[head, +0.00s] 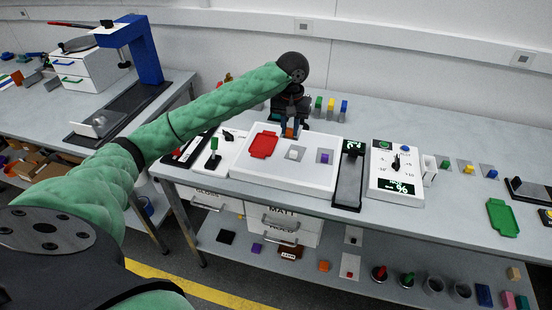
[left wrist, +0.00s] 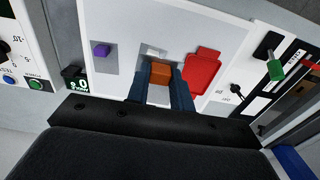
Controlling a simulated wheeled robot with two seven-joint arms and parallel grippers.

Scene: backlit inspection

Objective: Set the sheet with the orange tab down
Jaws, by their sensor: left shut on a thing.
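My left gripper (head: 289,131) is over the back part of the white panel (head: 250,182), pointing down. It is shut on an orange tab (left wrist: 160,73), seen between the two dark blue fingers in the left wrist view. The sheet under this tab is not clear in either view, and I cannot tell if it touches the panel. On the panel a grey square with a white tab (head: 295,153) lies in the middle. A purple tab (head: 325,157) on a grey square is to its right. My right gripper is not in view.
A red tray (head: 263,145) lies on the panel's left part. A dark device with a green display (head: 349,175) and a white dial box (head: 396,172) stand to the right. Yellow, green and blue tabs stand behind. A green tray (head: 502,217) lies at the far right.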

